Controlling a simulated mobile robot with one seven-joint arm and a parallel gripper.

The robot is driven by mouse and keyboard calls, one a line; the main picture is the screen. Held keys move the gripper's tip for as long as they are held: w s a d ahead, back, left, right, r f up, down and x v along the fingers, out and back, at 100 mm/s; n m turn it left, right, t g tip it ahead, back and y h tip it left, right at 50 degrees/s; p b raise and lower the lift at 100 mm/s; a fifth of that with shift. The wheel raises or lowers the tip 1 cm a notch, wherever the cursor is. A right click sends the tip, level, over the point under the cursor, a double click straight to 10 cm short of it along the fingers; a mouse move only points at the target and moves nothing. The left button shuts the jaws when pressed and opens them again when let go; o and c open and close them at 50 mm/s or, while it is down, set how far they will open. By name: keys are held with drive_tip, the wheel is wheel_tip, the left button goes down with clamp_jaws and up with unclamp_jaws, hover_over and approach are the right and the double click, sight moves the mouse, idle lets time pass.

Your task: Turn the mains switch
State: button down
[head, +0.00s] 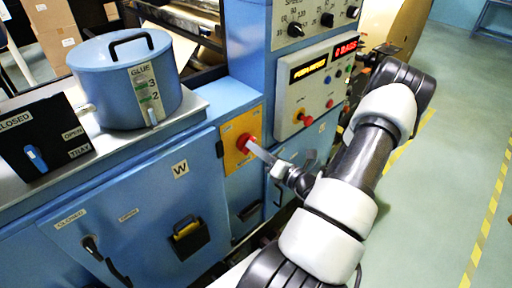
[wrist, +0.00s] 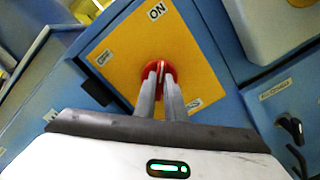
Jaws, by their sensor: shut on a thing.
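The mains switch is a red rotary knob (wrist: 157,68) on a yellow plate (wrist: 117,47) on the blue machine front. In the head view the red knob (head: 243,143) is partly covered by my gripper fingers. The plate carries an "ON" label (wrist: 157,11) and two smaller labels that I cannot read clearly. My gripper (wrist: 160,82) reaches straight at the plate, with its two fingers shut on the red knob. In the head view my gripper (head: 251,147) comes in from the right. A white line shows on the knob between the fingertips.
A blue glue pot (head: 106,86) and a black tray box (head: 38,138) stand on the machine's top at left. A control panel (head: 312,88) with a red button juts out just right of the plate. Open floor (head: 450,150) lies at right.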

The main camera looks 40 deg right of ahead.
idle(0.4)
drive_tip(key=c, duration=1.8)
unclamp_jaws()
drive_tip(key=shift+s, duration=0.15)
drive_tip(key=s, duration=0.5)
drive_tip(key=s+d+b, duration=0.1)
drive_tip(key=s, duration=0.5)
drive_tip(key=s+b, duration=0.1)
drive_tip(key=s, duration=0.5)
drive_tip(key=shift+s+d, duration=0.1)
drive_tip(key=shift+d, duration=0.1)
